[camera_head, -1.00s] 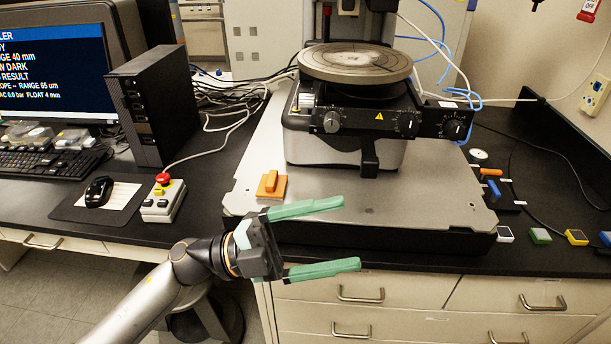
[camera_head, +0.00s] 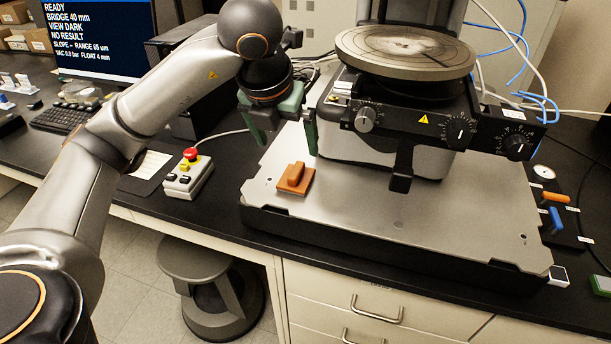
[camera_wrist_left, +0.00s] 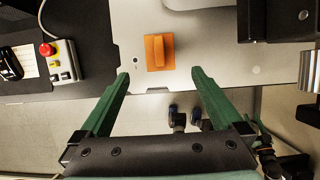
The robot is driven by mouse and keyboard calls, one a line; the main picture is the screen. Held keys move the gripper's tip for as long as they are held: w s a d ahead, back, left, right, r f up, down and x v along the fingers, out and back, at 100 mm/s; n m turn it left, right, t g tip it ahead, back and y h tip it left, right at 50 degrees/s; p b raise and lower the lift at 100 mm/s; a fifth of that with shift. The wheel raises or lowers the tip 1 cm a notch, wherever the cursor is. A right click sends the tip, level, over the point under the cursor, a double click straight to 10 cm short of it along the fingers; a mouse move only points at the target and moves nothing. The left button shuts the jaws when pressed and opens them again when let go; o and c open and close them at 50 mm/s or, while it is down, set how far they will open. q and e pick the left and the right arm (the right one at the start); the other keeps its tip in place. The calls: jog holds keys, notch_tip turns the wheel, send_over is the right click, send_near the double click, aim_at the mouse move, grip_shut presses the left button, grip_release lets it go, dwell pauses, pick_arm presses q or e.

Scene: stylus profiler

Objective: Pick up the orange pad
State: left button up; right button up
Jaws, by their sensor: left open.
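The orange pad (camera_head: 296,179) is a flat square with a raised grip bar. It lies on the left front part of the grey metal base plate (camera_head: 360,215). In the left wrist view the pad (camera_wrist_left: 159,52) is ahead of the fingertips, roughly centred between them. My left gripper (camera_head: 287,142) has green fingers that point down, above and behind the pad in the head view, not touching it. Its fingers (camera_wrist_left: 160,76) are spread wide with nothing between them. My right gripper is not in view.
A round stage (camera_head: 405,52) on the profiler stands behind the pad. A control box with a red button (camera_head: 188,173) sits left of the plate. Orange and blue handles (camera_head: 556,197) are at the right. The plate around the pad is clear.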

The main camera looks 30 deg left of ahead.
aim_at(295, 171)
pick_arm(q)
jog(key=x, duration=1.1)
jog(key=shift+w+f+p, duration=0.1)
jog(key=shift+f+p, duration=0.1)
jog(key=shift+p, duration=0.1)
jog(key=c, duration=1.3)
